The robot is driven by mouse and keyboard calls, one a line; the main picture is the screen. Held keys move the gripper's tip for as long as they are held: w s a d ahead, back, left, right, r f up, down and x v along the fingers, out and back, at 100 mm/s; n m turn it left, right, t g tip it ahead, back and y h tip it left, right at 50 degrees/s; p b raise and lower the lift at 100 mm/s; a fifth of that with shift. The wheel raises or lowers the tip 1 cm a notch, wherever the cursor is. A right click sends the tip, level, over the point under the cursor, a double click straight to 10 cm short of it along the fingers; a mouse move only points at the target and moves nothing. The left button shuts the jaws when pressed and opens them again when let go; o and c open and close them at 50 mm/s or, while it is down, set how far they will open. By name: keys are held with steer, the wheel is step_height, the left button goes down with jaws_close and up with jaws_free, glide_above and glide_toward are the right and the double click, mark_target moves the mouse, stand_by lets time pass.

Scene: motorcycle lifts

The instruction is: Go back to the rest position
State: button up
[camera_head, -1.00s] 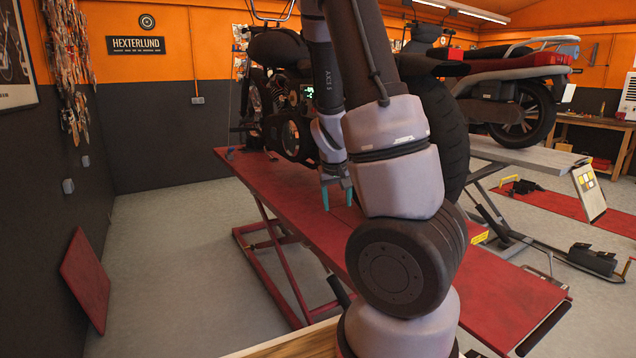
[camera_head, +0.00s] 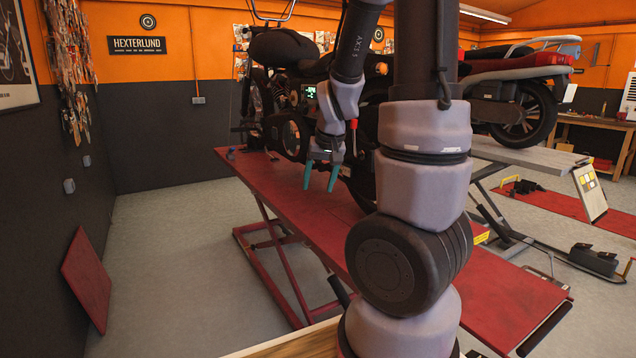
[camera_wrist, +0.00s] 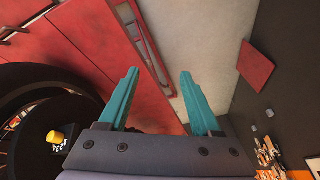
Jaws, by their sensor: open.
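My gripper (camera_head: 320,176) hangs above the red lift table (camera_head: 249,186), with its two teal fingers pointing down, apart and with nothing between them. In the wrist view my gripper (camera_wrist: 160,95) is also open and empty, over the edge of the red lift table (camera_wrist: 90,45). The black motorcycle (camera_head: 284,47) stands on the lift behind my gripper. My own arm hides much of the motorcycle. Part of its dark wheel (camera_wrist: 40,85) shows at the left in the wrist view.
A second motorcycle (camera_head: 515,85) stands on a grey lift (camera_head: 530,155) at the right. A red panel (camera_head: 87,279) leans on the dark left wall. The grey floor (camera_head: 180,270) left of the lift is clear. A wooden edge (camera_head: 290,345) lies at the bottom.

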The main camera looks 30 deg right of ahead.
steer(key=s+a+r+t+y, duration=0.1)
steer(key=s+a+r, duration=0.4)
steer(key=s+r, duration=0.2)
steer(key=s+a+r+t+y, duration=0.1)
steer(key=s+a+r, duration=0.4)
steer(key=r, duration=0.6)
steer(key=s, duration=0.2)
steer(key=shift+s+t, duration=0.3)
steer(key=shift+s, duration=0.1)
